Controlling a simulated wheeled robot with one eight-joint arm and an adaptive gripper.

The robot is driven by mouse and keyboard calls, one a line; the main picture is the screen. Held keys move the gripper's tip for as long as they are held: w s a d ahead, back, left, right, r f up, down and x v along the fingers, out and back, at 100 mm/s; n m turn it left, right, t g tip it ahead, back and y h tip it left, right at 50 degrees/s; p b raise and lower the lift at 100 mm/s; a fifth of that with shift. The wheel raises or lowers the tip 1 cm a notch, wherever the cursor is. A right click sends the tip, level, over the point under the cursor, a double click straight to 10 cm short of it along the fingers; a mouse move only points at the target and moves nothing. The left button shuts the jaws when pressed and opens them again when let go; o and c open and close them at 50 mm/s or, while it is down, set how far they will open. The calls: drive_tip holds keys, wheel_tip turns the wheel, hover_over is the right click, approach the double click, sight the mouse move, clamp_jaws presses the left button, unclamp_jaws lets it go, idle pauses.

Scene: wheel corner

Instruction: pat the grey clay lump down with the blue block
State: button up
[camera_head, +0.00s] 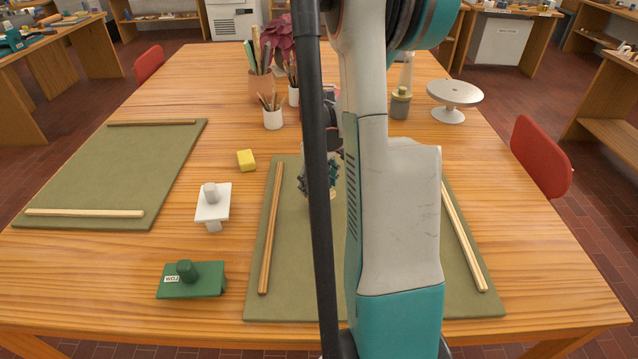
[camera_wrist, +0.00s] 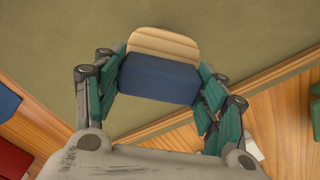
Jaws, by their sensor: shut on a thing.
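My gripper (camera_wrist: 158,80) is shut on a blue block (camera_wrist: 156,79), with a finger at each side of it, in the wrist view. A pale tan, rounded piece (camera_wrist: 163,45) shows along the block's far edge; I cannot tell whether it is part of the block. In the head view my gripper (camera_head: 320,182) is mostly behind my arm, over the right green mat (camera_head: 285,300). I cannot make out the grey clay lump in either view; my arm hides much of that mat. I cannot tell whether the block touches anything below.
Wooden strips (camera_head: 271,228) (camera_head: 463,238) lie along the mat's sides. Left of it are a green block tool (camera_head: 205,284), a white one (camera_head: 213,205) and a yellow block (camera_head: 246,160). Pots (camera_head: 273,119) and a turntable (camera_head: 455,93) stand behind. A blue thing (camera_wrist: 8,101) shows in the wrist view.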

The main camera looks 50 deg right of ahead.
drive_tip(key=shift+f, duration=0.25)
idle(0.4)
drive_tip(key=shift+f+b, duration=0.35)
drive_tip(key=shift+b, duration=0.15)
drive_tip(key=shift+f+b, duration=0.15)
drive_tip(key=shift+b, duration=0.2)
idle(2.2)
drive_tip(key=shift+r+p, duration=1.3)
drive_tip(key=shift+r, duration=0.5)
drive_tip(key=shift+f, duration=0.1)
drive_tip(key=shift+f+b, duration=0.95)
drive_tip(key=shift+f, duration=0.2)
drive_tip(key=shift+f+b, duration=0.55)
drive_tip(key=shift+f, duration=0.05)
idle(0.7)
